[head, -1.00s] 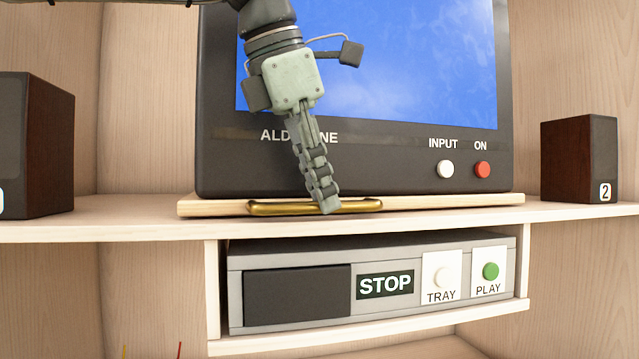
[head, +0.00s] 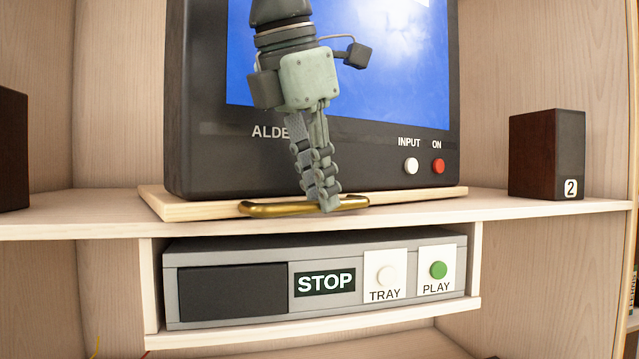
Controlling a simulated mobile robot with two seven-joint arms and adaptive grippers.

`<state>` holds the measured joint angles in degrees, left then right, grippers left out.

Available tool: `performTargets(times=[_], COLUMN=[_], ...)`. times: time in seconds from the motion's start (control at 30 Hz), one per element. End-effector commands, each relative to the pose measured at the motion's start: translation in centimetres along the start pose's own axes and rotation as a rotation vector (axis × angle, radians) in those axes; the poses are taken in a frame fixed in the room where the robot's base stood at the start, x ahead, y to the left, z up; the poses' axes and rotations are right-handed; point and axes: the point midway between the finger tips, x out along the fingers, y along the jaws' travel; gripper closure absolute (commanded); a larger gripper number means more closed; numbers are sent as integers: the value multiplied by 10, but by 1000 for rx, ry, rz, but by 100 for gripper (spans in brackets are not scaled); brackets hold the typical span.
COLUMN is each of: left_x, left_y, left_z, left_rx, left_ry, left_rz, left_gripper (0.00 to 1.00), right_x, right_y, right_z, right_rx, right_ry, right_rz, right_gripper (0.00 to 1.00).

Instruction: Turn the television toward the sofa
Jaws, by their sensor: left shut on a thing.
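The television (head: 300,170) is a dark box with a lit blue screen, standing on a wooden swivel board (head: 200,207) on the shelf. Its front is turned somewhat toward the right, and its left side shows. A brass handle (head: 262,209) runs along the board's front edge. My left gripper (head: 328,205) points down in front of the television and is shut on the brass handle, near its right half. It hides part of the brand lettering. My right gripper is not in view, and no sofa shows.
A dark speaker marked 2 (head: 545,155) stands on the shelf (head: 90,215) at right, another speaker (head: 12,150) at the left edge. Below the shelf, a grey player (head: 225,252) shows STOP, with tray and play buttons. Bare shelf lies between the television and each speaker.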

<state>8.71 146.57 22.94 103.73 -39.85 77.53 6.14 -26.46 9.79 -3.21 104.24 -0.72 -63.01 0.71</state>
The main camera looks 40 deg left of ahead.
Motion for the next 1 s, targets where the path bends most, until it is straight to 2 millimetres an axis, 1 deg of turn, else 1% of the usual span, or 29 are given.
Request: performTargets(times=[0.07, 0.1, 0.2, 0.27, 0.53, 0.67, 0.77, 1.0], left_x=[0, 0, 0, 0, -1, -10, -26, -77], left_y=[-2, -2, -2, -2, -1, 0, 0, -1], left_z=[2, 2, 2, 2, 1, 2, 2, 2], left_rx=[1, 1, 2, 2, 1, 1, 0, 2], left_ry=[-9, -10, -8, -8, -6, -7, -9, -9], left_rz=[-5, -6, -5, -4, -3, -1, -2, -3], left_gripper=[100, 84, 72, 66, 66, 66, 66, 66], right_x=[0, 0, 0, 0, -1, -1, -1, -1], right_y=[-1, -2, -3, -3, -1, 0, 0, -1], right_z=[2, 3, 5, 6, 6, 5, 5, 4], right_rx=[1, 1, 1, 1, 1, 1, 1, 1], right_ry=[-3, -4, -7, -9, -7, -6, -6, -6], right_rz=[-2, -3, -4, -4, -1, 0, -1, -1], right_gripper=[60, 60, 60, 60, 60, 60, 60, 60])
